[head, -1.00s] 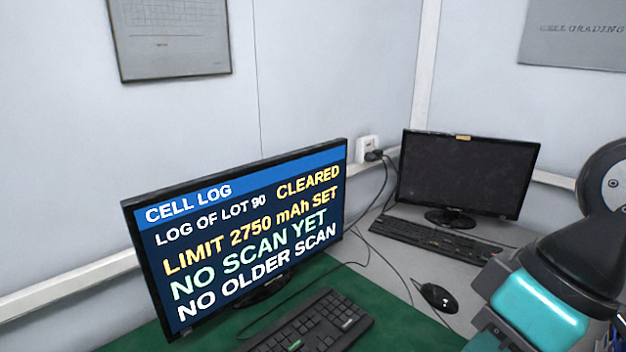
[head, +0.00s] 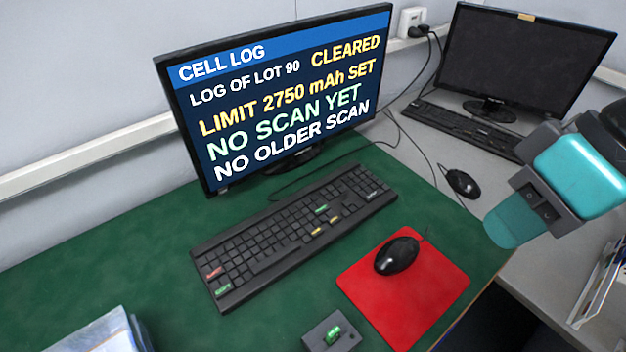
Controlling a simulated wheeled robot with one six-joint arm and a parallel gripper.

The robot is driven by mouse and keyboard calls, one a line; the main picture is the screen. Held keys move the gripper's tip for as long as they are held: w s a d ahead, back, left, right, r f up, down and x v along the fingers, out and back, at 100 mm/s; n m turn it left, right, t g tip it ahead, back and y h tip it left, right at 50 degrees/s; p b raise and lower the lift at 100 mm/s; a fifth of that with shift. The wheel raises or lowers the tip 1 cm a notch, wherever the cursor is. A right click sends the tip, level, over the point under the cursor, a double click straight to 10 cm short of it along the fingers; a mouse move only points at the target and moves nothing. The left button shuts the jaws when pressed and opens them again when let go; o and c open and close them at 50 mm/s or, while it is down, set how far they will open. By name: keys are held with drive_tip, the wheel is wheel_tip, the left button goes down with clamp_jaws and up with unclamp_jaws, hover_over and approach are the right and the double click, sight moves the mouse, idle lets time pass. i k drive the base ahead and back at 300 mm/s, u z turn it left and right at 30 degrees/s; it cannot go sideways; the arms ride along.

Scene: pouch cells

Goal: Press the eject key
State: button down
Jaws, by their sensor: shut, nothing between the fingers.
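The black keyboard (head: 290,235) lies on the green mat in front of the lit monitor. It has a few coloured keys: a red key (head: 214,272) and a green key (head: 222,289) at its near left corner, and green and yellow ones toward the right. Their lettering is too small to read, so I cannot tell which is the eject key. My gripper (head: 503,228) is at the right, shut and empty, well apart from the keyboard. The lit monitor (head: 285,95) reads "CELL LOG", "LOG OF LOT 90 CLEARED" and "LIMIT 2750 mAh SET", with scan lines below.
A black mouse (head: 397,255) rests on a red pad (head: 440,283) right of the keyboard. A small dark box with a green part (head: 333,335) sits at the front. A dark monitor (head: 525,65), second keyboard (head: 462,130) and mouse (head: 462,183) stand on the grey desk.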

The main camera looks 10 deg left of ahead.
sight(216, 273)
drive_tip(key=u, duration=1.45)
